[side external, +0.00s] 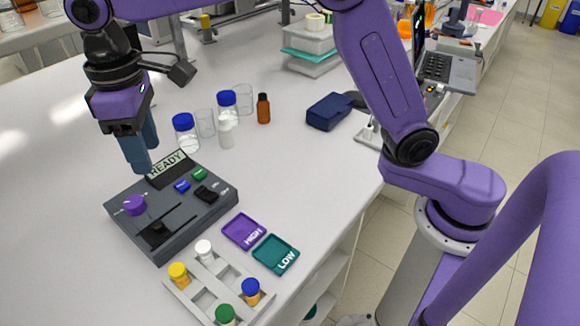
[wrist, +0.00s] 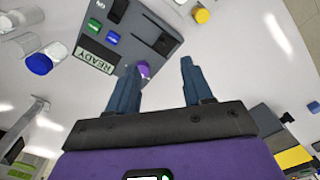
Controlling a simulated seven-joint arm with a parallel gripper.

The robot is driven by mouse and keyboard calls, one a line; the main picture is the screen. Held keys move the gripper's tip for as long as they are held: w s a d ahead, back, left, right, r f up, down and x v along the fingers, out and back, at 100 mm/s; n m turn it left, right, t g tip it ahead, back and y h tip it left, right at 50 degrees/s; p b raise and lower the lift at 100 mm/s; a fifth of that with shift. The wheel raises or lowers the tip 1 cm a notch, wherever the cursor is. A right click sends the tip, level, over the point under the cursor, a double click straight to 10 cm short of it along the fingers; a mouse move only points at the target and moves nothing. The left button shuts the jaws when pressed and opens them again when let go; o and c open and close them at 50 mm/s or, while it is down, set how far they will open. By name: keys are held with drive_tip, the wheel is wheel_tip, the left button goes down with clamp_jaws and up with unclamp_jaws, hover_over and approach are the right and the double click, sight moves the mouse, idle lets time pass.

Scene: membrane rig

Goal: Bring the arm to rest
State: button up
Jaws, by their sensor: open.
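My gripper (side external: 142,165) is open and empty, pointing down above the back left of the dark grey rig (side external: 184,210). In the wrist view, my gripper (wrist: 158,70) shows both fingers apart with nothing between them. The purple knob (wrist: 143,69) appears near one fingertip there, and I cannot tell the exact gap. The rig's display (side external: 171,169) reads READY. On its top are a purple knob (side external: 135,205), a blue button (side external: 182,186), a green button (side external: 200,174), a black switch (side external: 206,193) and a black slider (side external: 155,229).
A purple HIGH tray (side external: 238,230) and a teal LOW tray (side external: 268,255) lie right of the rig. A grey rack (side external: 204,298) with capped vials stands in front. Blue-capped jars (side external: 186,138), clear beakers, a brown bottle (side external: 263,110) and a dark blue box (side external: 330,112) stand behind.

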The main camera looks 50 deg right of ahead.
drive_tip(key=s+d+f+n, duration=0.1)
drive_tip(key=s+d+f, duration=0.2)
drive_tip(key=s+d, duration=0.5)
drive_tip(key=s+d+f+n, duration=0.1)
drive_tip(key=s+d+f, duration=0.1)
drive_tip(key=s+d, duration=0.7)
drive_tip(key=s+d+f+n, duration=0.1)
drive_tip(key=s+d+f, duration=0.2)
drive_tip(key=s+d, duration=0.5)
drive_tip(key=d, duration=0.3)
drive_tip(key=shift+s+d+f, duration=0.15)
drive_tip(key=shift+d+f, duration=0.2)
drive_tip(key=shift+d, duration=0.05)
